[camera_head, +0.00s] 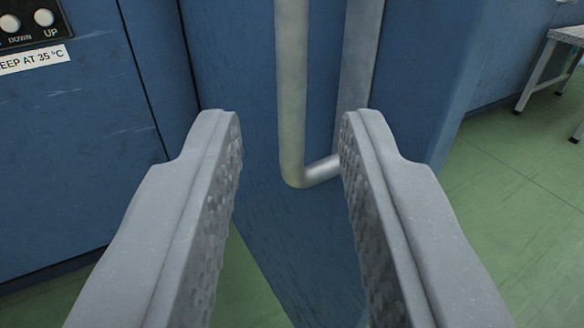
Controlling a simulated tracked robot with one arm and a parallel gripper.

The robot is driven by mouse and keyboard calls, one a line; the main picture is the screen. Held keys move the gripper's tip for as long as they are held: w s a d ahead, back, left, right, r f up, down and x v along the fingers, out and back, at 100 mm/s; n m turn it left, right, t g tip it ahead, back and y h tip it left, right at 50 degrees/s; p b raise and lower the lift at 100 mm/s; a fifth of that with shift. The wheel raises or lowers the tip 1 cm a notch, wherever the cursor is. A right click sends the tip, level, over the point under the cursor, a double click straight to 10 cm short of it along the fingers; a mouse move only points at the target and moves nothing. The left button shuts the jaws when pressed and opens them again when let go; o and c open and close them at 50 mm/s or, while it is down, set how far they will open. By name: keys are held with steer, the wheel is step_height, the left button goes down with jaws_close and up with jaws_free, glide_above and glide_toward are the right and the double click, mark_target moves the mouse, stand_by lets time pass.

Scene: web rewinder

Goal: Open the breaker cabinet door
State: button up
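A blue metal panel (235,60) faces me, and it may be the breaker cabinet door. A vertical grey bar handle (292,80) stands in front of it and bends at its lower end toward the right. A flat grey vertical strip (360,50) runs behind the handle on the right. My gripper (290,115) is open, with one finger on each side of the handle's lower part. No finger visibly presses on the bar. The right finger hides part of the handle's bend. I cannot tell whether the panel is shut or ajar.
A blue cabinet (75,150) with a black button panel (30,22) and a temperature label (35,60) stands at left, past a dark gap. Green floor (500,220) is clear at right. A grey metal table (550,65) stands at the upper right.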

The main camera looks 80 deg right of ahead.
steer(key=a+p, duration=0.1)
steer(key=a, duration=0.6)
steer(key=shift+s, duration=0.4)
steer(key=shift+w, duration=0.1)
